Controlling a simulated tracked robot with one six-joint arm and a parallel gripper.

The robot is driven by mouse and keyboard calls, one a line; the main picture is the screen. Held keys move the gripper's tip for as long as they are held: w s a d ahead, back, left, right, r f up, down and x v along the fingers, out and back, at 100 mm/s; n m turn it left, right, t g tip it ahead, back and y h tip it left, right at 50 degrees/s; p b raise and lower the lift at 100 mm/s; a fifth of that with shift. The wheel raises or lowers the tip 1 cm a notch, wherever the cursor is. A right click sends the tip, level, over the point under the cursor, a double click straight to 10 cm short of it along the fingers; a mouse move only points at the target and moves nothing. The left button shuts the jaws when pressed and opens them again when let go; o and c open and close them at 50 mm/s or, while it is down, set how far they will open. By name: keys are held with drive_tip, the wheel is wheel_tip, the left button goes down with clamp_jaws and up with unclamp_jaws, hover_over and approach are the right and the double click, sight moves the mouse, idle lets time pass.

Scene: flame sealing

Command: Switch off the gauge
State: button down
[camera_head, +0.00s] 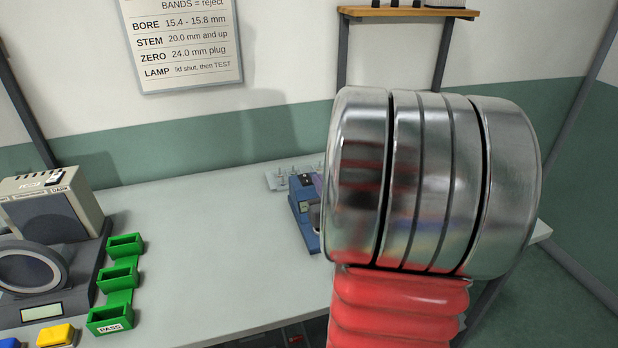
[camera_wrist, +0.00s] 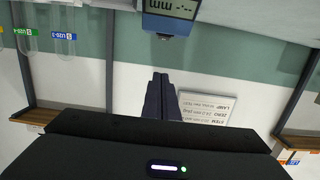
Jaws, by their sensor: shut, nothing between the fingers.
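A blue device, apparently the gauge (camera_head: 303,212), stands on the table in the head view, partly hidden behind my arm. In the wrist view, which is upside down, a blue unit with a display (camera_wrist: 170,14) shows at the top edge. Its display is lit, with dashes and "mm". Its switch cannot be made out in either view. My gripper (camera_wrist: 163,78) is shut and empty in the wrist view, apart from the unit in the picture. In the head view my arm hides the gripper.
On the table at left stand a grey box labelled DARK (camera_head: 50,205), a device with a small display (camera_head: 42,312), a yellow button (camera_head: 57,335) and green trays (camera_head: 118,273). A sign (camera_head: 182,45) hangs behind. Glass tubes (camera_wrist: 62,48) show in the wrist view. The middle table is clear.

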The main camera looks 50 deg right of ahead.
drive_tip(key=shift+w, duration=0.1)
hover_over(308, 182)
drive_tip(key=shift+a+f, duration=0.15)
drive_tip(key=shift+f, duration=0.6)
drive_tip(key=shift+s+f, duration=0.2)
drive_tip(key=shift+f, duration=0.8)
drive_tip(key=shift+w+f, duration=0.1)
drive_tip(key=shift+f, duration=0.75)
drive_tip(key=shift+w+f, duration=0.1)
drive_tip(key=shift+f, duration=0.15)
drive_tip(key=shift+r, duration=0.2)
